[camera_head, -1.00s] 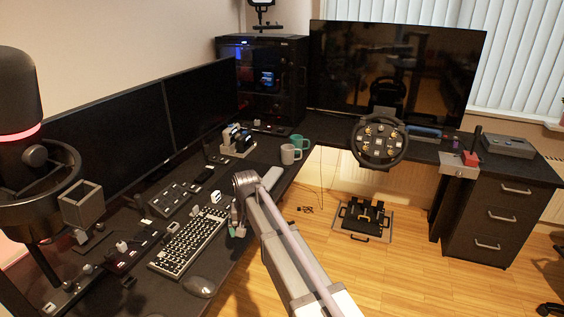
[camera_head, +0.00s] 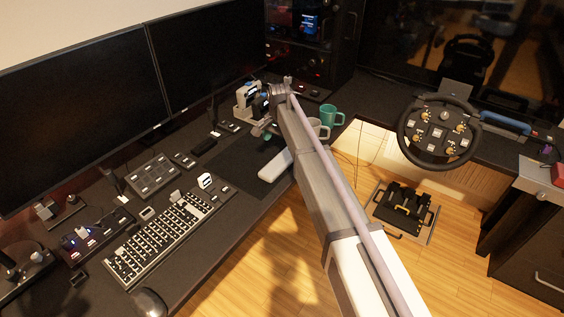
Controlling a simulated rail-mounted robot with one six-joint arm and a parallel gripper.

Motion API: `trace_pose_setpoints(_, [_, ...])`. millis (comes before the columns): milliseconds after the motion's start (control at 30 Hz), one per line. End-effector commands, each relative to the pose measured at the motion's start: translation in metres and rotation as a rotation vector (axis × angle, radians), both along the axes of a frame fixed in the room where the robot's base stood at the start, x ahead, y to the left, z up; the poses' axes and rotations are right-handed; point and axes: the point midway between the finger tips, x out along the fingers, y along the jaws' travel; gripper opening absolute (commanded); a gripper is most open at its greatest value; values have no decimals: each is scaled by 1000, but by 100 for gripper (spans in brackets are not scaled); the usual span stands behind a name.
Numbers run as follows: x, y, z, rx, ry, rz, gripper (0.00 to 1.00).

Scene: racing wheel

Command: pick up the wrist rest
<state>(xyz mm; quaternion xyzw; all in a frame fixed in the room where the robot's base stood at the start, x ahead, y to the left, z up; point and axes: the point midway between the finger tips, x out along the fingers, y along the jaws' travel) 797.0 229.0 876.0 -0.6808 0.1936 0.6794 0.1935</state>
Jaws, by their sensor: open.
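A pale, rounded bar (camera_head: 275,166), which looks like the wrist rest, lies on the desk near its front edge, to the right of the keyboard. My arm passes close to its right end and may hide part of it. My gripper (camera_head: 263,130) is at the far end of the arm, above the desk and beyond the bar. It is small and partly hidden by my arm, and its jaws are open. I see nothing held in it.
A keyboard (camera_head: 165,236) and a mouse (camera_head: 150,302) lie left of the bar. A green mug (camera_head: 330,115) and a grey mug (camera_head: 318,130) stand just right of my arm's end. Monitors (camera_head: 205,50) line the back. A steering wheel (camera_head: 439,131) is at right.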

Motion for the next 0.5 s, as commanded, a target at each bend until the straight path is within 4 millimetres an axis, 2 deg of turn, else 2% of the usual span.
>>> trace_pose_setpoints(33, [0,0,-15,0,0,0,99])
trace_pose_setpoints(200, [1,0,-51,0,0,1,99])
trace_pose_setpoints(267, [1,0,-56,0,0,1,99])
trace_pose_setpoints(400, [1,0,-54,0,0,2,99])
trace_pose_setpoints(500, [1,0,-67,0,0,2,99])
